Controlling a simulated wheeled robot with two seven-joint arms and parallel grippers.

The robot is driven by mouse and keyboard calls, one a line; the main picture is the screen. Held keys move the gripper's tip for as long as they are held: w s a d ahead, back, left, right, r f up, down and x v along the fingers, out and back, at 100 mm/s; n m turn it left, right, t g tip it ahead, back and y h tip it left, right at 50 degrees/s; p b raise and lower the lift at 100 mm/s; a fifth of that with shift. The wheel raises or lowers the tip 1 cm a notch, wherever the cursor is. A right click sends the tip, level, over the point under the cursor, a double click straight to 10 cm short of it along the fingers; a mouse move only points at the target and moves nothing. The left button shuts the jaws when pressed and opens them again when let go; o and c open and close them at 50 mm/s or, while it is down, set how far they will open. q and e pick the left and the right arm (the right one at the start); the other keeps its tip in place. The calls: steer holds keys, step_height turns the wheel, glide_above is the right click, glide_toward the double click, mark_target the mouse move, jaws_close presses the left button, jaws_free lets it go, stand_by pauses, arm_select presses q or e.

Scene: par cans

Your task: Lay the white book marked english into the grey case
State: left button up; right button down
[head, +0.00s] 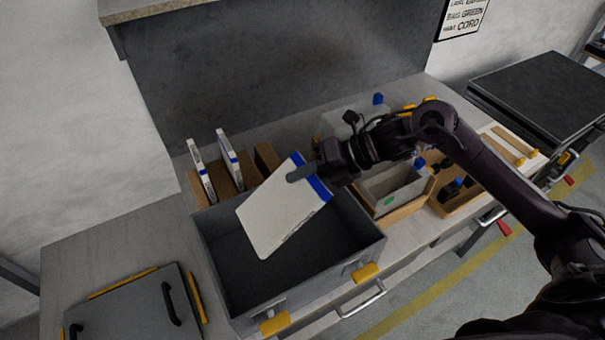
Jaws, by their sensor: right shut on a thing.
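A white book (278,215) with a blue band along its spine edge hangs tilted above the open grey case (234,306). My right gripper (303,174) is shut on the book at its blue-banded upper edge. No marking can be read on the face that shows. The book covers part of the case's back wall and inside. The case stands open on the bench, and the part of its floor that shows is empty and dark. My left gripper is out of view.
Two white books (229,158) stand upright in a wooden rack behind the case. Wooden trays (405,210) with bottles stand close on its right. A dark lid with black handles (135,309) lies at the lower left. Yellow latches (367,272) stick out at the case's front.

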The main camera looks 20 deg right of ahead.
steer(key=shift+f, duration=0.15)
steer(key=shift+a+f+b, duration=0.1)
steer(key=shift+f+b, duration=0.25)
steer(key=shift+f, duration=0.15)
step_height(320, 180, down, 16)
steer(key=b, duration=1.2)
steer(key=shift+r+b, duration=0.25)
steer(key=shift+b, duration=0.05)
steer(key=c, duration=1.3)
jaws_free()
